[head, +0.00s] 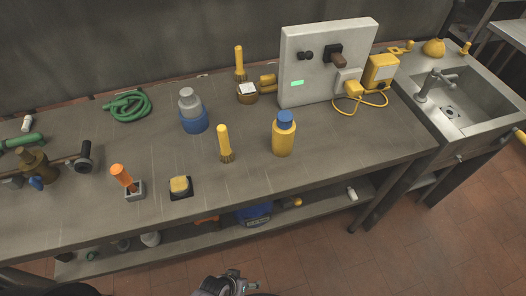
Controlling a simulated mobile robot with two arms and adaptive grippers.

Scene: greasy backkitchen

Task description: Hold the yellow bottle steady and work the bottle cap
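The yellow bottle (283,141) stands upright on the grey workbench, right of centre. Its blue cap (285,119) sits on its top; whether it is tight or loose cannot be seen. Part of a grey and black gripper (233,283), apparently my right one, shows at the bottom edge, low in front of the bench. It is well apart from the bottle and nothing is seen in it. Its fingers are too small and cut off to tell open from shut. My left gripper is not in view.
A yellow-handled brush (224,143) stands left of the bottle, and a grey-and-blue bottle (192,112) is farther left. Behind is a grey panel box (326,65) with a yellow cable (362,108). A sink (463,107) is at right. Bench space in front of the bottle is clear.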

